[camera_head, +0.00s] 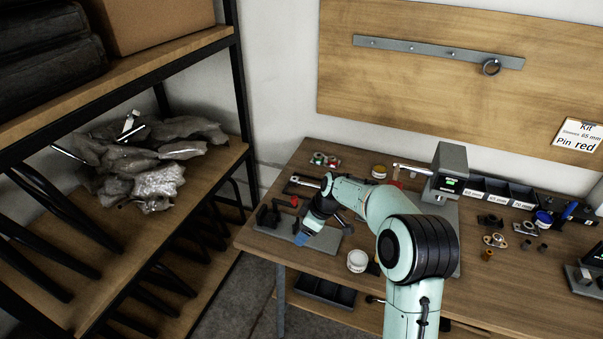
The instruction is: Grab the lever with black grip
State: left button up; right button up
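A dark, slim handle-like piece (133,133) beside a bright metal part (129,120) lies on clear plastic bags (158,183) on the left shelf. It may be the lever with the black grip, but it is too small to tell. My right arm comes in from the bottom, right of centre, and reaches left over the workbench. My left gripper is out of view.
The workbench (500,290) holds a grey boxy device (450,165), black bins (488,190), a white jar (357,261) and small parts. A metal tool (304,181) lies near its left back. A gap of floor separates the bench from the shelf (200,200).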

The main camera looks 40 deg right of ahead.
aim_at(295, 182)
jog(key=i+l, duration=0.25)
jog(key=l, duration=0.15)
jog(key=i+l, duration=0.5)
jog(key=l, duration=0.25)
